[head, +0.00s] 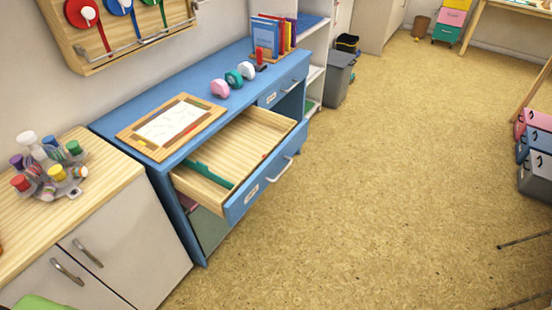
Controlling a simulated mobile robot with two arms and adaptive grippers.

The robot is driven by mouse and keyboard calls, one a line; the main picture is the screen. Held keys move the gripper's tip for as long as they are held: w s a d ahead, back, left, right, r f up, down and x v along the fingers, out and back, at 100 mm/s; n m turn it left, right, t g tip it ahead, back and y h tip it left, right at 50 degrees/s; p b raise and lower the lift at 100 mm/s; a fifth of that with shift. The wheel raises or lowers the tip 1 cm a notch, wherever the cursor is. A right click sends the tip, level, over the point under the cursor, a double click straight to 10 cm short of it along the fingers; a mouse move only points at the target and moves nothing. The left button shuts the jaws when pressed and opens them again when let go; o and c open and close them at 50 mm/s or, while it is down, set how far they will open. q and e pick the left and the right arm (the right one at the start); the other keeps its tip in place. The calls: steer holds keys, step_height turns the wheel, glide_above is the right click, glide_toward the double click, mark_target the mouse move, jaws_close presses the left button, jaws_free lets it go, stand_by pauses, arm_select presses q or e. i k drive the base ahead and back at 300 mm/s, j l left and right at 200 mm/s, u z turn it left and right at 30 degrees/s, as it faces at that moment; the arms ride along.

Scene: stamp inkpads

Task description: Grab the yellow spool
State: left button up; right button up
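A yellow spool (57,173) stands at the front of a grey rotating-style holder (66,188) on the wooden-topped cabinet at the left. Other spools crowd around it: a red one (20,183), a green one (74,148), a purple one (17,161) and pale ones behind. The yellow spool touches or nearly touches its holder; the exact contact is too small to tell. Neither of my grippers shows in the head view.
The cabinet (120,250) has closed doors with handles. Beside it, a blue desk (150,90) has an open drawer (245,150) jutting over the floor. The speckled floor (380,180) is clear in the middle. Grey and pink bins (535,150) stand at the right edge.

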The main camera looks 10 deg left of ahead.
mark_target(56, 171)
steer(key=j+u, duration=0.2)
steer(key=u, duration=1.65)
steer(key=i+l, duration=0.1)
steer(key=l, duration=0.25)
steer(key=i+l, duration=0.1)
steer(key=l, duration=0.2)
steer(key=i+l, duration=0.1)
steer(key=l, duration=0.25)
steer(key=i+l, duration=0.1)
steer(key=l, duration=0.25)
